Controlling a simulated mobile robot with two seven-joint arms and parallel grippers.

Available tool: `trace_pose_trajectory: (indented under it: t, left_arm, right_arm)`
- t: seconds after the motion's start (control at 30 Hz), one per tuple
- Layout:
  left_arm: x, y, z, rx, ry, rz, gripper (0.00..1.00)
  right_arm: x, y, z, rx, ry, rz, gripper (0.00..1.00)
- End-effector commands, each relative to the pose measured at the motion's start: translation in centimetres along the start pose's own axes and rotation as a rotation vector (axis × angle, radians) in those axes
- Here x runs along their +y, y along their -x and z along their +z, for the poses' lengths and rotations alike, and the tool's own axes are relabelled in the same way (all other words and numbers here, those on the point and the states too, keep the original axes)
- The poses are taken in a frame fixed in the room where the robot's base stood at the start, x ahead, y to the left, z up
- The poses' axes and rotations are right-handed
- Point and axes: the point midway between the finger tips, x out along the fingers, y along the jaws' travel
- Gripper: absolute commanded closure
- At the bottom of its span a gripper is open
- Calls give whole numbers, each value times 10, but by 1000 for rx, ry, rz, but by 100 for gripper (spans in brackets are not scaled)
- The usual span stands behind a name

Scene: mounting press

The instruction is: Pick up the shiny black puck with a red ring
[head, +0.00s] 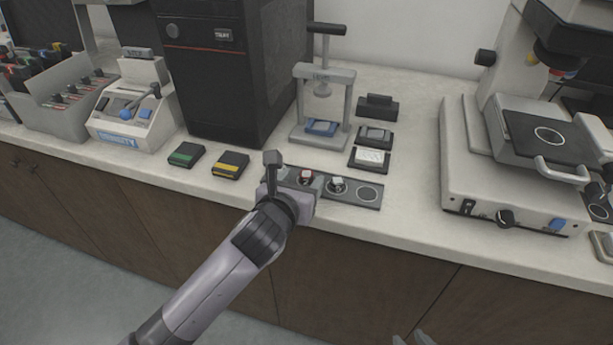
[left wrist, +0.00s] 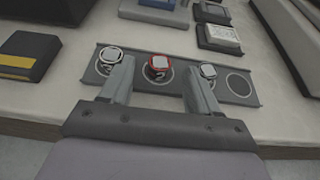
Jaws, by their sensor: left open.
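The puck with a red ring (head: 305,175) sits in a dark slotted tray (head: 376,205) near the counter's front edge. In the left wrist view the red-ringed puck (left wrist: 159,66) stands in a ringed seat, between two pucks with pale rings, one on the left (left wrist: 110,56) and one on the right (left wrist: 208,71). My left gripper (left wrist: 160,82) is open and empty. Its two fingers reach toward the tray, one on each side of the red-ringed puck and apart from it. In the head view my left gripper (head: 301,192) partly hides the tray's left end. Two pale tips of my right gripper (head: 412,339) show at the bottom edge.
The tray's rightmost seat (left wrist: 238,85) is empty. A grey hand press (head: 323,110) stands behind the tray. A black pad with a yellow stripe (head: 230,165) and a green one (head: 186,154) lie to the left. A large white machine (head: 470,170) stands on the right.

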Motion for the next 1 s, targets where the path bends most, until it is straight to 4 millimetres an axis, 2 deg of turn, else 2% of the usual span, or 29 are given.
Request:
trace_pose_trajectory:
  t: [0.2,0.53,0.57,0.7,0.73,1.0]
  left_arm:
    - [0,-22,0,0,1,0,39]
    - [0,-26,1,-1,0,-1,39]
    - [0,-26,1,-1,0,-1,45]
    - [0,-26,1,-1,0,-1,91]
    - [0,-26,1,-1,0,-1,98]
    - [0,-26,1,-1,0,-1,99]
  right_arm:
    - [0,-2,3,-1,0,0,63]
    - [0,-2,3,-1,0,0,63]
    - [0,-2,3,-1,0,0,63]
    - [0,-2,3,-1,0,0,63]
    - [0,-2,3,-1,0,0,63]
    - [0,-2,3,-1,0,0,63]
